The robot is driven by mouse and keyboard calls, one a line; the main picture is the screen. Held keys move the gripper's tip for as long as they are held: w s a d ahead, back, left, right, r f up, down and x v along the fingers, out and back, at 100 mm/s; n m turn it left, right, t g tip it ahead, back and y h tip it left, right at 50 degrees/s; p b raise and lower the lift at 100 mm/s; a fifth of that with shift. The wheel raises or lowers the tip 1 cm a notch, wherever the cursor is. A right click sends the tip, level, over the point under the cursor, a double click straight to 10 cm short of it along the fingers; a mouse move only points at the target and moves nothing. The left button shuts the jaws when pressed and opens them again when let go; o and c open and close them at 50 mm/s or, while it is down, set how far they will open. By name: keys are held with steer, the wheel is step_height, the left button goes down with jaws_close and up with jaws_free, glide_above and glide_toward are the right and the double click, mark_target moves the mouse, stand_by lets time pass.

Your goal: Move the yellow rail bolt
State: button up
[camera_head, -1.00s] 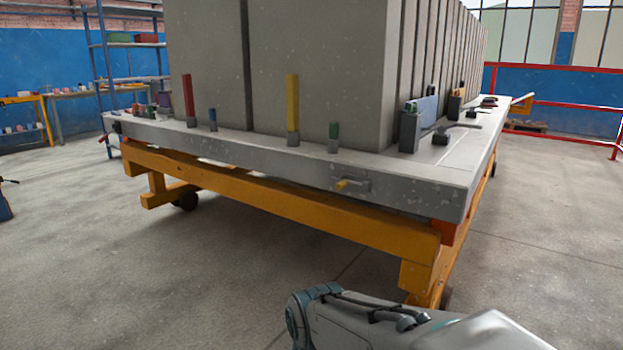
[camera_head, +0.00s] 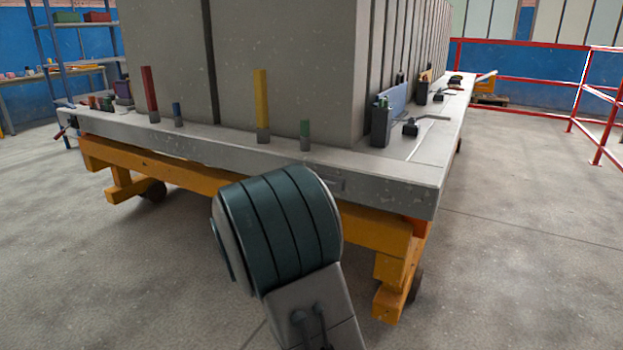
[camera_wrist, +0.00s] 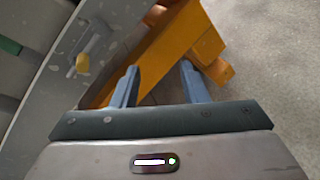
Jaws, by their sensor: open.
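The yellow rail bolt (camera_wrist: 82,63) shows in the wrist view at the upper left, on the pale grey side rail (camera_wrist: 60,110). My gripper (camera_wrist: 157,72) is open, with nothing between its two blue-grey fingers. The bolt lies left of the fingers in that view, apart from them. The orange frame beam (camera_wrist: 150,70) shows behind the fingers. In the head view, my arm covers the bolt and my gripper. Only a part of the grey bracket (camera_head: 337,185) shows on the rail beside my arm.
Large grey panels stand on the mould table (camera_head: 405,190). Red railings (camera_head: 515,83) stand at the right. Floor is free in front.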

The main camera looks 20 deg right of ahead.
steer(key=w+a+r+n+t, duration=0.4)
steer(key=w+n+t, duration=0.15)
steer(key=w, duration=0.35)
steer(key=shift+n+g+h, duration=0.25)
steer(key=shift+h, duration=0.05)
steer(key=x, duration=0.6)
steer(key=b+x, duration=0.1)
steer(key=x, duration=0.6)
steer(key=shift+s+d+f+b, duration=0.1)
steer(key=shift+d+f+b, duration=0.1)
steer(key=shift+f+b, duration=0.1)
jaws_close()
